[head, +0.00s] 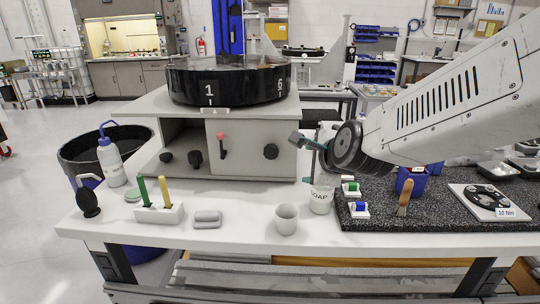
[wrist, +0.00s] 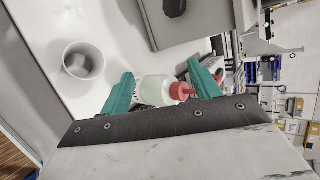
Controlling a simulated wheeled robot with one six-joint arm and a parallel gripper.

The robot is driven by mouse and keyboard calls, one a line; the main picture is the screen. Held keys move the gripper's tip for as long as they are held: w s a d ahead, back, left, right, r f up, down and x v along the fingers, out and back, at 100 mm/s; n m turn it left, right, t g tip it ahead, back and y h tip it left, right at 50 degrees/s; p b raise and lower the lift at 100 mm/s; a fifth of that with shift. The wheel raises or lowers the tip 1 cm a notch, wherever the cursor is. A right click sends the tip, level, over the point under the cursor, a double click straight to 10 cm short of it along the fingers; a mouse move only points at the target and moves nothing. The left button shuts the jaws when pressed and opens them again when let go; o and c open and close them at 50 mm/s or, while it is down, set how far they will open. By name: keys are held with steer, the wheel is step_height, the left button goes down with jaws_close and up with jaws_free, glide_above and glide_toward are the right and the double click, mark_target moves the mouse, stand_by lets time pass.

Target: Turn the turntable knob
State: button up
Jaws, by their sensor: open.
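The turntable (head: 228,82) is a black drum with a white number 1 on its front, on top of a grey cabinet (head: 240,165). Which one is the turntable knob is unclear. A dark knob (wrist: 174,7) shows at the top of the wrist view. My gripper (wrist: 160,68), with green fingers, is open, right of the cabinet front in the head view. It appears clear of the knobs.
A red-capped bottle (wrist: 158,91) shows between and beyond my fingers. A dark mat (head: 440,185) with small items lies right. A wash bottle (head: 111,162) stands left.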

steer(key=w+a+f+m+t, duration=0.3)
steer(key=w+a+m, duration=0.3)
steer(key=m, duration=0.1)
steer(key=m+t+h, duration=0.4)
steer(key=m, duration=0.6)
glide_toward(271, 154)
steer(key=w, duration=0.2)
steer(key=shift+m, duration=0.3)
steer(key=w, duration=0.7)
steer(key=shift+w+d+f, duration=0.15)
steer(key=shift+w+f, duration=0.05)
steer(key=shift+w, duration=0.15)
steer(key=shift+c, duration=0.3)
steer(key=c, duration=0.9)
